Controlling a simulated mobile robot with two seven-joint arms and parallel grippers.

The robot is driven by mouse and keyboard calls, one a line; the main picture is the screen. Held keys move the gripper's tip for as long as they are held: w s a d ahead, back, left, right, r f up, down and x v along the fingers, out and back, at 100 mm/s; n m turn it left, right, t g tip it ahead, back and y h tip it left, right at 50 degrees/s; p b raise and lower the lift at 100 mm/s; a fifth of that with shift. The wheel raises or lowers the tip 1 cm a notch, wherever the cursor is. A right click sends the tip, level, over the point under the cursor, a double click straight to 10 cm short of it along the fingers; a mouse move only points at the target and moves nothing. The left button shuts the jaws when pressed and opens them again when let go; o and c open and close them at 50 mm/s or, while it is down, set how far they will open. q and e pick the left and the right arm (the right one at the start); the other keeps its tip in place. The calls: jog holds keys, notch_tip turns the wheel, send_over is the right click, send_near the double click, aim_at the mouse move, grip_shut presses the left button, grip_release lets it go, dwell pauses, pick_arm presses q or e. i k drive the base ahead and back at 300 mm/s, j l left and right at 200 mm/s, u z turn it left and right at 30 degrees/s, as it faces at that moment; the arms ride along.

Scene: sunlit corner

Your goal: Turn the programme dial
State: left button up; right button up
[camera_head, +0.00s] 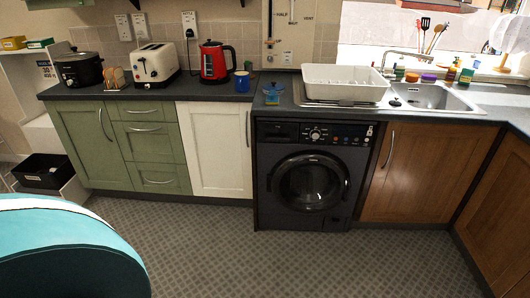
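The programme dial (315,134) is a small round light knob on the control panel of a black washing machine (267,208). It sits above the round door (310,182), which looks closed. Buttons or indicators lie on the panel to the right of the dial. The mark on the dial is too small to read. Neither of my grippers is in view, and nothing touches the dial.
The dark worktop (240,93) overhangs the machine. A dish rack (343,84) and sink (428,97) stand above; a red kettle (214,62), toaster (155,64) and blue mug (242,82) are left. A turquoise rounded object (70,255) fills the lower left. The floor (300,260) before the machine is clear.

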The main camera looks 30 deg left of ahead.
aim_at(316, 135)
jog(key=i+l+u, duration=0.15)
jog(key=u, duration=0.25)
jog(key=i+l+u, duration=0.2)
jog(key=u, duration=0.15)
jog(key=i+l+u, duration=0.1)
jog(key=l+u, duration=0.15)
jog(key=u, duration=0.15)
jog(key=i+l+u, duration=0.1)
jog(key=l, duration=0.25)
jog(key=i+l+u, duration=0.15)
jog(key=l, duration=0.2)
jog(key=l+u, duration=0.1)
jog(key=l, duration=0.25)
jog(key=i+l, duration=0.1)
jog(key=l, duration=0.3)
jog(key=i+l, duration=0.15)
jog(key=l, duration=0.25)
